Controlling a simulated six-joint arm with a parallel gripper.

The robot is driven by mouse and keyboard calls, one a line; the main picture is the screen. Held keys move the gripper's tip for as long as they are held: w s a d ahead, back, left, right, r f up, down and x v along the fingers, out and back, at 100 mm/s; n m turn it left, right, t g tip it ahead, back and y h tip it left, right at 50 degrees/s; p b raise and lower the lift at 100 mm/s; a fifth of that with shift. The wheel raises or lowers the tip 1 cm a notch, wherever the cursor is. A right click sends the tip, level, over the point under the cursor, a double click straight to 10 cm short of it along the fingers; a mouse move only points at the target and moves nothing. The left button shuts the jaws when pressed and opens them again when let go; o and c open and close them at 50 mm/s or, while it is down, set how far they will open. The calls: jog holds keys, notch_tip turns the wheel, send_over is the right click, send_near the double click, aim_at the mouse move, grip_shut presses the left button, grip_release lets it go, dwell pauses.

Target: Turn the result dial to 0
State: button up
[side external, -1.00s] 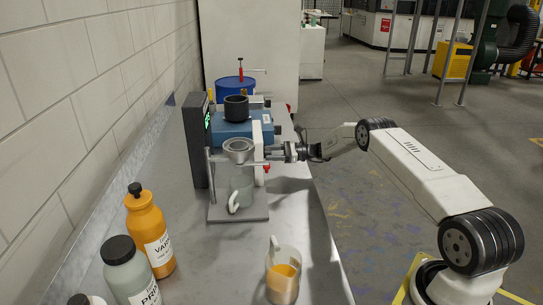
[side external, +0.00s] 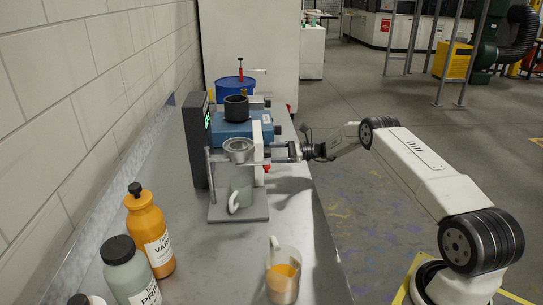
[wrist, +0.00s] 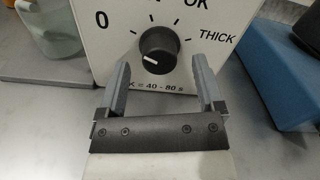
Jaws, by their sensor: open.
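The result dial is a black round knob (wrist: 158,50) on a white panel (wrist: 120,62) in the wrist view. Its white pointer mark sits on the knob's lower left side. The 0 label is up and left of the knob, OK is at the top and THICK at the right. My gripper (wrist: 160,78) is open, with one finger at each side, just in front of and below the knob; nothing is between the fingers. In the side external view my gripper (side external: 284,152) faces the white panel's edge (side external: 258,150); the dial face is hidden there.
A funnel stand (side external: 238,212) holds a metal cup (side external: 239,145) over a mug (side external: 241,188). A mug of orange liquid (side external: 283,280) stands in front. Bottles (side external: 150,232) stand at left. A blue block (wrist: 284,68) is right of the panel.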

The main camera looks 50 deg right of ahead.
jog(key=shift+v, duration=3.1)
jog(key=shift+a, duration=0.15)
